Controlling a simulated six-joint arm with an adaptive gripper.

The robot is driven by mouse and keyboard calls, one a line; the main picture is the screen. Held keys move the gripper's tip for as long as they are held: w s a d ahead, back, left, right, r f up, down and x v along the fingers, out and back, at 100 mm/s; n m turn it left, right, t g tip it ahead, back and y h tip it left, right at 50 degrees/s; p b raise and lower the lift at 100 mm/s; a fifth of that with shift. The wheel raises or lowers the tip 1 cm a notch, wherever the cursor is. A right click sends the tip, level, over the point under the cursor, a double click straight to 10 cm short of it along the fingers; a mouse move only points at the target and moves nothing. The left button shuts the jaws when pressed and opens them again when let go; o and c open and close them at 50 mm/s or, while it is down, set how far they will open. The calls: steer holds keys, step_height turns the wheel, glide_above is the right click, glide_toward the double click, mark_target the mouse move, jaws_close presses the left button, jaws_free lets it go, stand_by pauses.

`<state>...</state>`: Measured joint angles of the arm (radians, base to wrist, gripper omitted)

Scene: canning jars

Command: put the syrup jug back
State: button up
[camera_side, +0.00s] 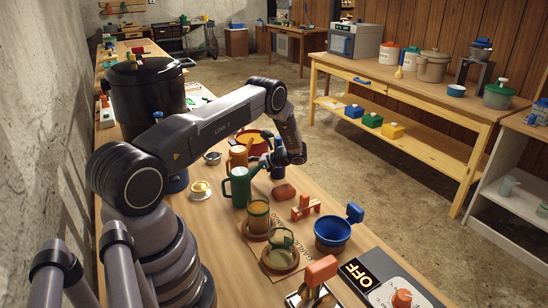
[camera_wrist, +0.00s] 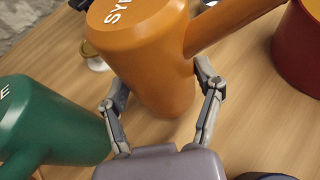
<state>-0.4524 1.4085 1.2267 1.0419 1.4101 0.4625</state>
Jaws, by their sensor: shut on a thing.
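The syrup jug is orange with white lettering, partly cut off at the top of the wrist view (camera_wrist: 150,60). In the side view the orange jug (camera_side: 237,156) shows behind a green jug (camera_side: 240,188), which hides its lower part. My gripper (camera_wrist: 163,82) has a finger on each side of the orange jug's body and is shut on it. In the side view my gripper (camera_side: 267,161) is at the jug's right, partly hidden. The jug looks upright; I cannot tell whether its base touches the table.
The green jug is close by on the left in the wrist view (camera_wrist: 50,120). A red pot (camera_wrist: 302,50) is at the right. Nearer the side camera are an amber-filled glass (camera_side: 258,217), an empty glass jar (camera_side: 283,248) and a blue pan (camera_side: 332,233). A yellow item sits on a white saucer (camera_side: 201,195).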

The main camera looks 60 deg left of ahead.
steer(key=shift+f, duration=0.6)
steer(key=o, duration=1.3)
